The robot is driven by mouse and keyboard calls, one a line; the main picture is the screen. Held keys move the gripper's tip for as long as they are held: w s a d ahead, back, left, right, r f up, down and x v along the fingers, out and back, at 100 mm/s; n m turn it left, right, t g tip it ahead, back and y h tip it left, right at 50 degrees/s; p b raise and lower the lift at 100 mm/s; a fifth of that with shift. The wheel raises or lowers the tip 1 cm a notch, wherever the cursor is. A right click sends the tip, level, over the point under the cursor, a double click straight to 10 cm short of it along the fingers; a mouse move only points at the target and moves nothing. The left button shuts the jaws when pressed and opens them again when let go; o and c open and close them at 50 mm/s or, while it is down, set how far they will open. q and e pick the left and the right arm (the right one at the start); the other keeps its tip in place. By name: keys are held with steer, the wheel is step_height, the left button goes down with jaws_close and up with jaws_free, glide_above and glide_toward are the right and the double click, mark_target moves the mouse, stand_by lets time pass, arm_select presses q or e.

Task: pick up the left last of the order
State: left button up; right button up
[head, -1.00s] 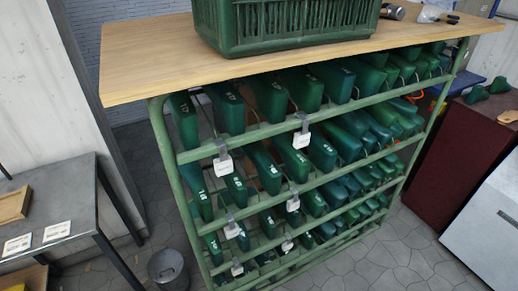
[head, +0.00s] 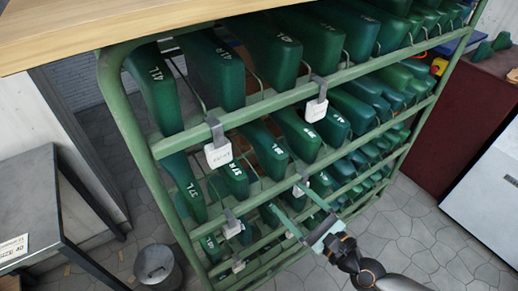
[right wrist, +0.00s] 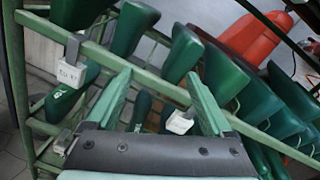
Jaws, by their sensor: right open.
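Green shoe lasts fill the sloping shelves of a green metal rack. On the top shelf, a last marked 41L (head: 157,88) is at the left end, beside one marked 41R (head: 216,68) and one marked 40L (head: 276,48). On the shelf below, a last with an L mark (head: 184,184) is at the left end; its number is hard to read. I cannot tell which last belongs to the order. My right gripper (head: 287,198) is open and empty in front of the lower shelves; its fingers also show in the right wrist view (right wrist: 158,80). My left gripper is not in view.
The rack's rails (head: 265,107) carry white tags (head: 218,155). A wooden top (head: 110,22) overhangs the rack. A grey table (head: 38,195) and a bin (head: 157,268) stand at left. A dark red cabinet (head: 430,130) stands at right. An orange object (right wrist: 250,38) shows in the right wrist view.

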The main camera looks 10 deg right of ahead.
mark_target(280, 173)
steer(key=w+m, duration=0.2)
steer(key=w, duration=0.2)
steer(key=w+m+h, duration=0.1)
steer(key=w+m, duration=0.2)
steer(key=w, duration=0.1)
steer(key=shift+w+a+t+p, duration=0.1)
steer(key=shift+w+t+p, duration=0.1)
steer(key=shift+t+p, duration=0.15)
steer(key=x, duration=0.4)
steer(key=shift+w+d, duration=0.1)
steer(key=shift+d, duration=0.3)
steer(key=shift+w+a+f, duration=0.1)
steer(key=shift+w+a, duration=0.1)
steer(key=shift+w, duration=0.4)
jaws_close()
